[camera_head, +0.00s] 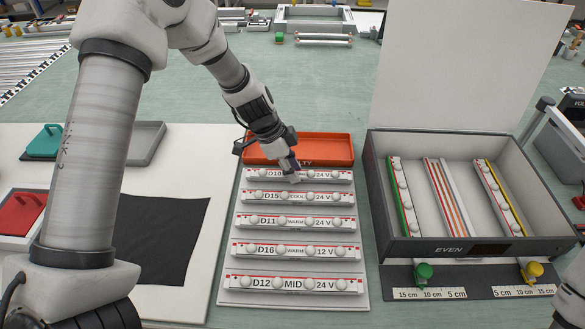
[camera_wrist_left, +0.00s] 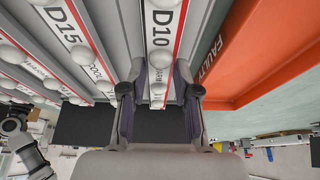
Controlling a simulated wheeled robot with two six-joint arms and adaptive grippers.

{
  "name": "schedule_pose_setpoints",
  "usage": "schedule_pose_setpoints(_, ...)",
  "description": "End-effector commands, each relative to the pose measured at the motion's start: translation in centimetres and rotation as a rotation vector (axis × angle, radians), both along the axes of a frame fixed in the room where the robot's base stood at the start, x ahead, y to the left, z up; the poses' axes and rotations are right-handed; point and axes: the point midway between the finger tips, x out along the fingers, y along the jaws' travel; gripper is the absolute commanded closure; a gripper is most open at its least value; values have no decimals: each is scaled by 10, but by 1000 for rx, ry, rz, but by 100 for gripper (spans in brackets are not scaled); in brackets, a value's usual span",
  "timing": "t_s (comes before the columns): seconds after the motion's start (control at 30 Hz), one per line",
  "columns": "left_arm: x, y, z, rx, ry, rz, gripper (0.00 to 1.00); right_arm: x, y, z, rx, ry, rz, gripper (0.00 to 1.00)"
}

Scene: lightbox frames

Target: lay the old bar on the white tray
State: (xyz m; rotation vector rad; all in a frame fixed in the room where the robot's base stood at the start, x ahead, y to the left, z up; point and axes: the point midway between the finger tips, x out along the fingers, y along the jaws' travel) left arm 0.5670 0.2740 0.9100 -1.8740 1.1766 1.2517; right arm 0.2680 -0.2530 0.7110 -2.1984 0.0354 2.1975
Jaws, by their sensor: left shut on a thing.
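Several light bars with white domes lie in rows on a pale rack (camera_head: 292,298). The top one is the D10 24 V bar (camera_head: 333,176), also seen in the wrist view (camera_wrist_left: 164,28). My left gripper (camera_head: 290,174) is shut on this D10 bar, with its fingers on either side of it in the wrist view (camera_wrist_left: 159,95). The bar still lies in its row. No bar is marked as old, and I cannot tell which tray is the white one. My right gripper is out of view.
An orange tray marked FAULTY (camera_head: 345,149) is just behind the D10 bar. An open grey lightbox (camera_head: 400,247) with striped bars stands at right. A black cloth (camera_head: 165,245) lies on a white board at left, near a grey tray (camera_head: 147,150).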

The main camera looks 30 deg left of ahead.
Motion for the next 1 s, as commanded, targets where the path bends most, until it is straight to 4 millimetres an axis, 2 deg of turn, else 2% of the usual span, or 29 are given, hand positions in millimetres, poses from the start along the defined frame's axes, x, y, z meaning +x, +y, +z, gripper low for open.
schedule_pose_setpoints(0.03, 0, 0, -1, 0, 0, 0, 62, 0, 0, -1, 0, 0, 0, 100)
schedule_pose_setpoints(0.1, 0, 0, 0, 0, 0, 0, 44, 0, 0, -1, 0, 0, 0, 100)
schedule_pose_setpoints(0.37, 0, 0, 0, 0, 0, 0, 44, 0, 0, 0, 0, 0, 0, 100)
schedule_pose_setpoints(0.5, 0, 2, 9, -1, -2, 0, 44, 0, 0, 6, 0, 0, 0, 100)
schedule_pose_setpoints(0.57, -2, 5, 19, -3, -4, 0, 44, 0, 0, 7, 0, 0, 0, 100)
schedule_pose_setpoints(0.83, -13, 29, 83, -3, -5, 0, 44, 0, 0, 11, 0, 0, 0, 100)
schedule_pose_setpoints(1.0, -19, 39, 108, -2, -2, 0, 44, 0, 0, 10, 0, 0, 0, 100)
